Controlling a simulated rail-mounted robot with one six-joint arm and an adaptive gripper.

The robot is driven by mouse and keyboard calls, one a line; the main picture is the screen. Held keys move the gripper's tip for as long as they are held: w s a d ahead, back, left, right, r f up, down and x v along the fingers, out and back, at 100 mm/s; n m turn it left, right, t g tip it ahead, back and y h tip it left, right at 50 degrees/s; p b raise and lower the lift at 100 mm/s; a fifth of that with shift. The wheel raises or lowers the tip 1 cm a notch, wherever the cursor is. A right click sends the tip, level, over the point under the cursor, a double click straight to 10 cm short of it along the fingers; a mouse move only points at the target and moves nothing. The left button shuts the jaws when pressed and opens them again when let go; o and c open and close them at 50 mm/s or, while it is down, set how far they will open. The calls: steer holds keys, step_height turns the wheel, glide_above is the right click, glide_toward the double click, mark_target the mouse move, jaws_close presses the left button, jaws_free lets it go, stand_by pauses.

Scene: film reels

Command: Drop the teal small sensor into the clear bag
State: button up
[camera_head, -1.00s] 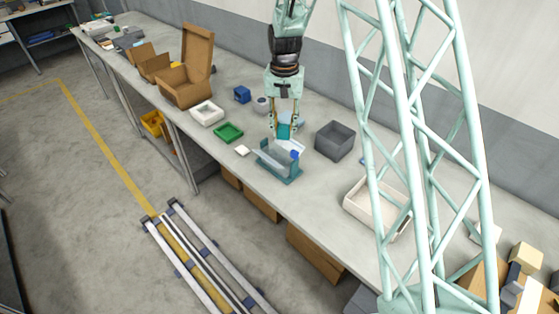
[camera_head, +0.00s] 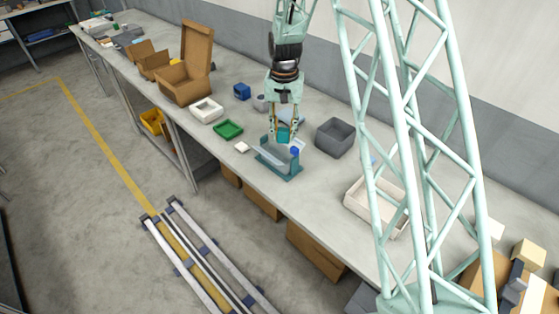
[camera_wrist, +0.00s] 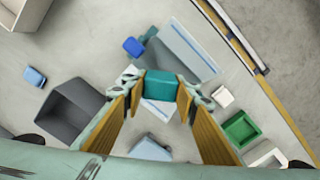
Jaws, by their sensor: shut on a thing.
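The teal small sensor (camera_head: 284,135) is a small block between the fingertips of my gripper (camera_head: 284,138), which is shut on it. In the wrist view the sensor (camera_wrist: 160,85) sits between the fingertips (camera_wrist: 161,90). The clear bag (camera_head: 272,157) is a pale, see-through shape in a teal stand (camera_head: 290,178) near the table's front edge. It also shows in the wrist view (camera_wrist: 183,45), beyond the fingertips. The sensor appears above the table, close to the back side of the stand. I cannot tell its exact height over the bag.
A blue knob (camera_head: 295,152) sits on the stand's right end. A grey bin (camera_head: 335,138) stands to the right, a green tray (camera_head: 228,130) and white tray (camera_head: 207,110) to the left. A cream tray (camera_head: 377,205) lies farther right. A small white block (camera_head: 242,147) lies nearby.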

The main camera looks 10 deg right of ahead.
steer(key=shift+f+b, duration=0.35)
steer(key=shift+f, duration=0.8)
steer(key=o, duration=1)
steer(key=shift+r, duration=0.2)
steer(key=shift+r, duration=5.8)
